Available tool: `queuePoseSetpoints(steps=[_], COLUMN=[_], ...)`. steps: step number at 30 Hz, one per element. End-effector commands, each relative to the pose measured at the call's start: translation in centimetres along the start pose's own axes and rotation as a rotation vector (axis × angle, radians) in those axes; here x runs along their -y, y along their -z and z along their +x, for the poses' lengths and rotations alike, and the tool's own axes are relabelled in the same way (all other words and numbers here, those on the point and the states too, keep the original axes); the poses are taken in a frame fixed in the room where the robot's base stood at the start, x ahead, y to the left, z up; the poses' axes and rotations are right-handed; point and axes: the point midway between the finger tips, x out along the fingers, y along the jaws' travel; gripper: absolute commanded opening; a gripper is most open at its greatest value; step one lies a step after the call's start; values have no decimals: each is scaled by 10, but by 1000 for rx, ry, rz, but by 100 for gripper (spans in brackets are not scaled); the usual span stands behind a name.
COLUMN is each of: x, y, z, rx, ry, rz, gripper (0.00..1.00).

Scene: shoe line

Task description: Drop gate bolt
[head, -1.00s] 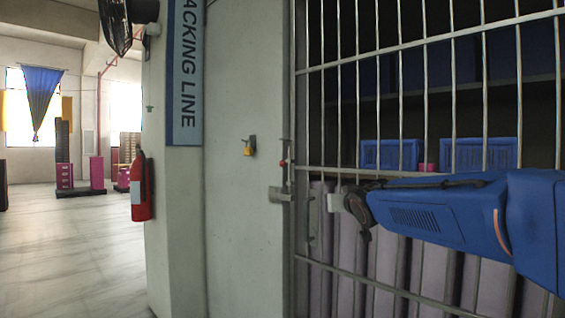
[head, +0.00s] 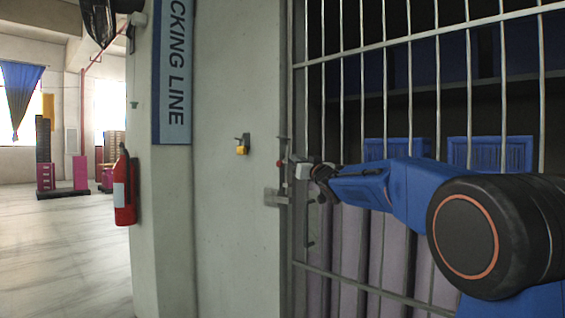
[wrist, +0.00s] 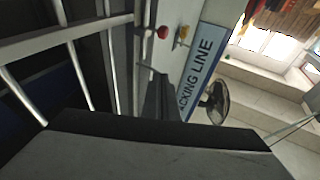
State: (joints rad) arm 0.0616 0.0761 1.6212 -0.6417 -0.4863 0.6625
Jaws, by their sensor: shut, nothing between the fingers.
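The gate bolt with its red knob (head: 280,163) is at the left edge of the barred gate (head: 375,285), against the concrete post. In the wrist view the red knob (wrist: 162,32) shows near the top middle, beyond the dark fingers. My gripper (head: 297,168) is in front of the gate's left edge, just right of the knob at about its height. It is shut and empty. I cannot tell whether it touches the bolt or the bars. A metal latch plate (head: 274,197) sits on the post below the knob.
A yellow padlock (head: 241,147) hangs on the post left of the bolt; it also shows in the wrist view (wrist: 183,35). A red fire extinguisher (head: 123,190) hangs farther left. Blue crates (head: 490,152) stand behind the bars. Open floor lies at far left.

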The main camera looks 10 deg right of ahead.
Motion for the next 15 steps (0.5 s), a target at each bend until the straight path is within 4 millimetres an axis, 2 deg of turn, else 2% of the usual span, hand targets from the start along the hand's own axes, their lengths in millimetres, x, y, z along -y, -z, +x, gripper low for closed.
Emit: queuePoseSetpoints(steps=[8, 15], x=[0, 0], y=[0, -2], z=[3, 31], rx=[1, 2], ry=[0, 0], rz=[0, 0], gripper=[0, 0])
